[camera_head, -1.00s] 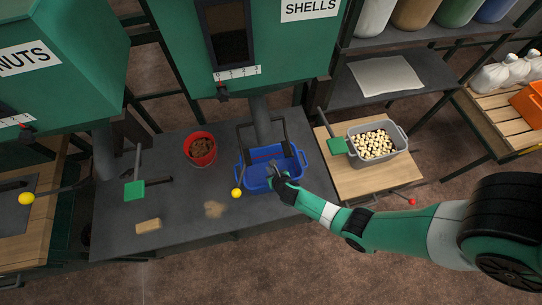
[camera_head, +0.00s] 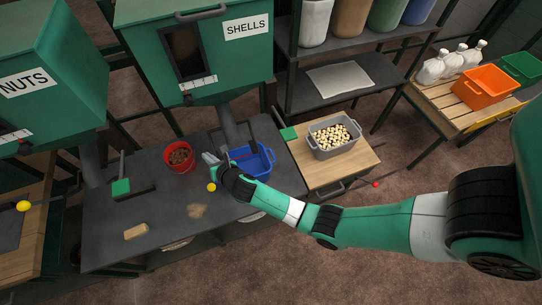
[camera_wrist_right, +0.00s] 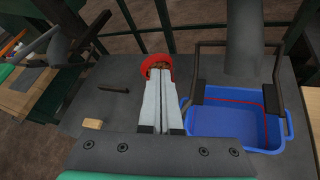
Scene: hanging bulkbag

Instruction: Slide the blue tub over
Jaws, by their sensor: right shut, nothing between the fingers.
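The blue tub (camera_head: 263,172) stands on the dark bench below the spout of the SHELLS hopper. My right forearm and wrist cover part of its near left side in the head view. The tub also shows in the right wrist view (camera_wrist_right: 225,124), at the right, open, with a red line inside. My right gripper (camera_head: 208,158) is shut and empty, just left of the tub. In the right wrist view its fingers (camera_wrist_right: 160,78) point towards the red bucket; whether they touch the tub cannot be told. My left gripper is out of view.
The red bucket (camera_head: 178,155) with brown contents stands left of my gripper. A grey tub (camera_head: 334,150) of pale pieces stands right. The front left bench is mostly clear.

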